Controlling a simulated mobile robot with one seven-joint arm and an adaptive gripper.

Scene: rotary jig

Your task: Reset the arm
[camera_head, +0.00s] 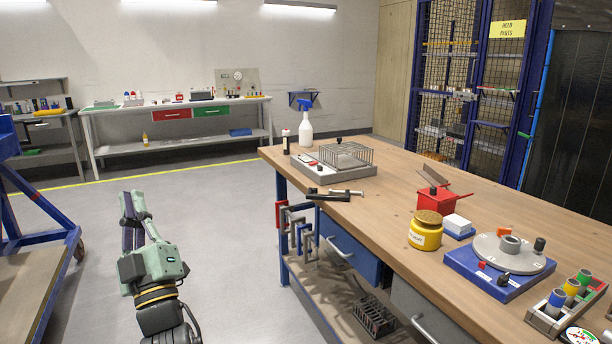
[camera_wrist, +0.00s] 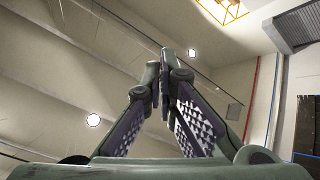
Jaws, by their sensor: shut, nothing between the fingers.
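My gripper (camera_head: 128,204) is at the lower left of the head view, over the grey floor and to the left of the wooden workbench (camera_head: 385,201). Its fingers point up in the picture, and it touches nothing. In the wrist view my gripper (camera_wrist: 159,75) shows its two fingers converging and meeting at the tips, with nothing between them. Behind the fingers are only the ceiling and upper walls. The rotary jig, a grey disc (camera_head: 486,253) on a blue base (camera_head: 478,280), stands on the workbench at the right, apart from my gripper.
The workbench also holds a yellow jar (camera_head: 425,236), a red box (camera_head: 433,200), a wire cage fixture (camera_head: 350,157) and a spray bottle (camera_head: 305,128). Clamps (camera_head: 304,237) hang at its left end. A blue-framed cart (camera_head: 40,240) stands far left. Floor around my arm is clear.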

